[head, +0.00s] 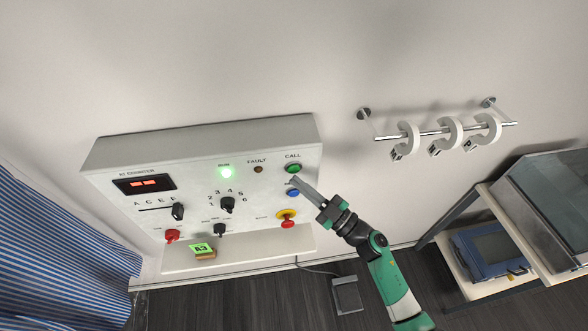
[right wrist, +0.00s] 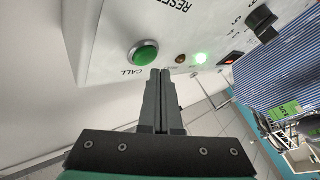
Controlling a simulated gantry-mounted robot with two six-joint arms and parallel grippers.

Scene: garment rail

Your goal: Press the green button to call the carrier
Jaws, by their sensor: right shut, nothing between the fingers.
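The green CALL button (head: 293,168) sits at the upper right of the white control panel (head: 265,190). In the right wrist view the green button (right wrist: 146,53) shows large, with a metal ring around it, left of and beyond the fingertips. My right gripper (head: 294,181) is shut and empty. In the head view its fingertips appear just below the green button, close to the blue button (head: 293,193). In the right wrist view the shut fingers (right wrist: 162,72) point toward the panel and appear apart from the button. My left gripper is not in view.
The panel also bears a lit green lamp (head: 225,173), a dark FAULT lamp (head: 258,169), a yellow-ringed red button (head: 287,217) and black knobs. A wall rail (head: 440,131) with several white hooks is at right. A striped cloth (head: 60,250) hangs at left.

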